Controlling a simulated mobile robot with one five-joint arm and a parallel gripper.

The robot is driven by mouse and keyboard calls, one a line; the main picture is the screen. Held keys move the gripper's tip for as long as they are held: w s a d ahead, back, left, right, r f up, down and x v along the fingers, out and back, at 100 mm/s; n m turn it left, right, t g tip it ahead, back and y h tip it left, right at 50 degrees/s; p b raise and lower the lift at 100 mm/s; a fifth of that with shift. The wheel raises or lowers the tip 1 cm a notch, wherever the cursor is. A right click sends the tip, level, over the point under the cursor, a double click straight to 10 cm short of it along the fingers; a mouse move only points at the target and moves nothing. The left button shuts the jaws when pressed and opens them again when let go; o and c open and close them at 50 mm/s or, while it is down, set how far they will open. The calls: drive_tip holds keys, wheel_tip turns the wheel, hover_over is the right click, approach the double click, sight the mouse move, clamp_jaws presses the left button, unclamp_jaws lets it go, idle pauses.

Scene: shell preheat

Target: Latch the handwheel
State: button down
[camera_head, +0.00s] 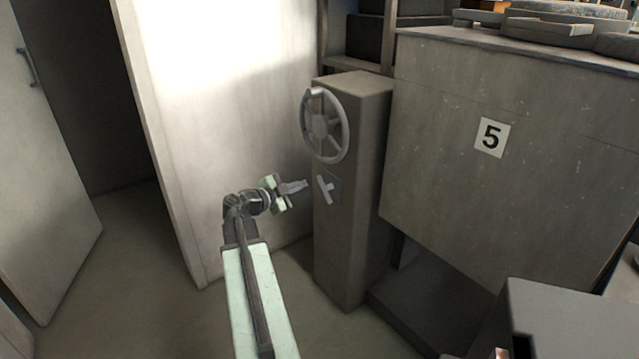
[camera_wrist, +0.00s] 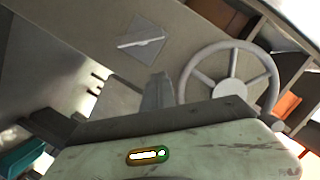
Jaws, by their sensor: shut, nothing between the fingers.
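The grey spoked handwheel (camera_head: 320,126) is mounted on the upper front of a grey pedestal (camera_head: 345,240). A small knob sticks out at the upper left of its rim. Below it, a small lever (camera_head: 324,189) sits tilted on a dark square plate; it also shows in the wrist view (camera_wrist: 142,42). My gripper (camera_head: 301,186) is shut and empty, just left of the lever in the head view, and I cannot tell whether they touch. In the wrist view the shut fingers (camera_wrist: 157,92) point up below the plate, with the handwheel (camera_wrist: 228,90) to their right.
A pale panel (camera_head: 225,120) stands behind my arm, and a door with a handle (camera_head: 28,67) is at the far left. Floor shows free at the lower left.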

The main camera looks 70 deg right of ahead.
sight(318, 180)
drive_tip(key=shift+s+d+r, duration=0.2)
drive_tip(key=shift+s+d, duration=0.05)
drive_tip(key=shift+s, duration=0.1)
drive_tip(key=d+f+b, duration=0.1)
drive_tip(key=d, duration=0.2)
drive_tip(key=s+d+f+b, duration=0.1)
drive_tip(key=d, duration=0.3)
drive_tip(key=d+f+b, duration=0.2)
drive_tip(key=d, duration=0.1)
drive_tip(key=shift+s+d, duration=0.2)
drive_tip(key=shift+s, duration=0.2)
drive_tip(key=shift+w+d+f, duration=0.15)
drive_tip(key=shift+w+f, duration=0.05)
drive_tip(key=shift+w, duration=0.15)
